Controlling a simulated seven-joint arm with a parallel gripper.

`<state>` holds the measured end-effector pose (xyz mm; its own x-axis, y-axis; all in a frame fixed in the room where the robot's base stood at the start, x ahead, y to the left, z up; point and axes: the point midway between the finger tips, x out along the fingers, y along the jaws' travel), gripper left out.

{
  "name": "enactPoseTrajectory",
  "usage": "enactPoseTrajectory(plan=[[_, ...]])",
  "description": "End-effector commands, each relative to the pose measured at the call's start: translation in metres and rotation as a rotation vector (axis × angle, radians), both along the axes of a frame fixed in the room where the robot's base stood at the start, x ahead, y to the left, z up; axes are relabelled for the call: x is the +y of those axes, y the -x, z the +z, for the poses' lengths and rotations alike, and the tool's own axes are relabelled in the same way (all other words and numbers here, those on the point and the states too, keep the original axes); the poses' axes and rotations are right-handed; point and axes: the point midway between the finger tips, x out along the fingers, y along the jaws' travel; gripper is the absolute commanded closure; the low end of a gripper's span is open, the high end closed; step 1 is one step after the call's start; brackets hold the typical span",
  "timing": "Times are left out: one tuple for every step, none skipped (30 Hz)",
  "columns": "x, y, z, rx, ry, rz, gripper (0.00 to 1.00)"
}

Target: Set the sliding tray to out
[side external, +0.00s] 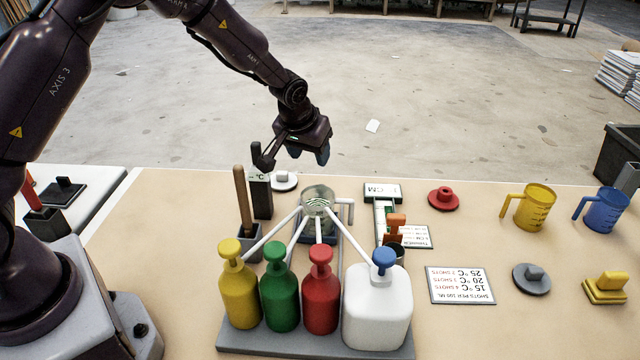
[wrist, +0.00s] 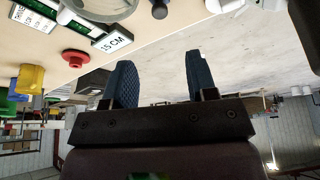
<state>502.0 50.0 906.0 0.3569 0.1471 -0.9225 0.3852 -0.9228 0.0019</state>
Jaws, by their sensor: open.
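A small dark blue-grey tray (side external: 322,239) appears under a clear cup (side external: 318,203) at the middle of the table, behind the row of pump bottles. The pump spouts converge over the cup and hide much of the tray, so I cannot tell its slide position. A pale bent bar (side external: 346,208) stands just right of the cup. My gripper (side external: 293,155) is open and empty, above and behind the cup, near the table's far edge. In the wrist view its two blue fingers (wrist: 160,62) are spread apart with nothing between them.
Yellow (side external: 239,295), green (side external: 279,295) and red (side external: 321,295) bottles and a white jug (side external: 377,310) stand in front. A dark upright thermometer block (side external: 260,195) is left of the cup; a marked gauge (side external: 382,215) is right. Lids and mugs lie farther right.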

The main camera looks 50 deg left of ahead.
Motion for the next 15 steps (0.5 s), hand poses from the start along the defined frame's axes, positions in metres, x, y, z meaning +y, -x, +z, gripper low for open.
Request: enactPoseTrajectory(plan=[[0.001,-0.002,-0.007,0.003,-0.001,0.001,0.48],[0.002,-0.003,-0.011,0.003,-0.001,0.001,0.48],[0.003,-0.005,-0.017,0.006,-0.001,0.001,0.48],[0.004,-0.007,-0.022,0.007,0.000,0.001,0.48],[0.005,-0.009,-0.028,0.007,-0.001,0.000,0.48],[0.006,-0.012,-0.036,0.007,0.000,-0.001,0.48],[0.006,-0.015,-0.042,0.007,0.000,-0.001,0.48],[0.007,-0.016,-0.049,0.007,0.000,-0.001,0.48],[0.009,-0.020,-0.057,0.007,0.000,-0.001,0.48],[0.010,-0.022,-0.062,0.007,0.000,-0.001,0.48],[0.011,-0.024,-0.068,0.007,0.000,-0.001,0.48],[0.012,-0.027,-0.076,0.007,0.000,-0.001,0.48],[0.013,-0.030,-0.080,0.005,0.000,-0.001,0.48],[0.013,-0.031,-0.085,0.006,0.000,-0.001,0.48],[0.014,-0.033,-0.091,0.007,0.000,-0.001,0.48]])
